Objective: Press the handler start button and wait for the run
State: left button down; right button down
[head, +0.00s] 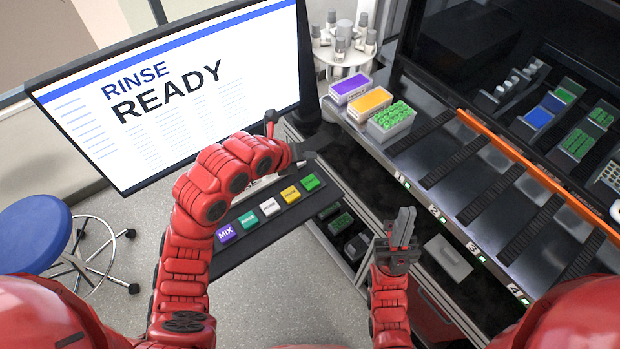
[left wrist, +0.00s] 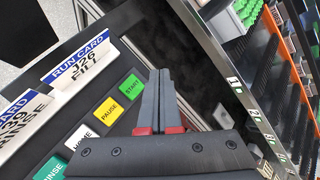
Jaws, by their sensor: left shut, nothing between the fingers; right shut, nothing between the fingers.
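The green START button (head: 310,182) is at the right end of the button panel (head: 270,240); in the left wrist view (left wrist: 131,88) it lies just left of my fingers. My left gripper (head: 318,143) is shut and empty, beyond the START button in the head view; its closed fingers (left wrist: 158,85) also show in the wrist view. Whether they touch the panel cannot be told. The monitor (head: 170,95) reads "RINSE READY". My right gripper (head: 403,228) is shut and empty, pointing up in front of the handler deck (head: 440,150).
PAUSE (head: 290,193), HOME (head: 269,206), RINSE (head: 247,219) and MIX (head: 226,233) buttons line the panel. Run cards (left wrist: 80,62) stand beside it. Purple, orange and green racks (head: 392,121) sit at the deck's left end. A blue stool (head: 35,232) stands left.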

pick_arm(q)
jog(key=shift+f, duration=0.1)
jog(key=p, duration=0.1)
send_over(308, 184)
jog(key=f, duration=0.5)
jog(key=shift+s, duration=0.2)
notch_tip(308, 184, down, 3)
jog(key=shift+r+b, duration=0.1)
jog(key=shift+b, duration=1.1)
jog(key=shift+w+f+b, duration=0.1)
jog(key=shift+f+b, duration=0.4)
jog(key=shift+b, duration=0.1)
jog(key=shift+r, duration=0.15)
jog(key=shift+f+b, duration=0.5)
jog(key=shift+b, duration=0.5)
